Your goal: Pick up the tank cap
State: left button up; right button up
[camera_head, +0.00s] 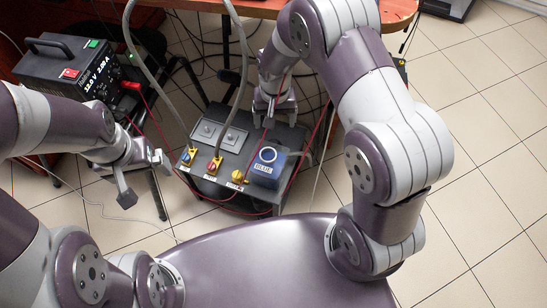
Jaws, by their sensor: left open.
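A dark blue tank (262,176) with a label stands at the front right of the black bench unit (220,195). A pale ring with a dark centre (267,155) is on its top; I cannot tell whether this is the tank cap or an open neck. No separate cap can be made out for sure. My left gripper (146,181) is open and empty at the left of the unit, apart from the tank. My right gripper (274,108) is above the back right of the unit, behind the tank. Whether its fingers are apart or hold something is unclear.
A yellow fitting (238,177) is beside the tank. A grey plate (218,135) lies behind. Red cables loop around the unit. A power supply (70,68) stands at the left.

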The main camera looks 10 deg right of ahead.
notch_tip(320, 180, down, 13)
jog(key=b, duration=0.7)
jog(key=shift+a+r+b, duration=0.1)
jog(key=shift+b, duration=0.25)
jog(key=shift+r, duration=0.2)
jog(key=c, duration=1.2)
notch_tip(320, 180, up, 10)
jog(key=p, duration=0.6)
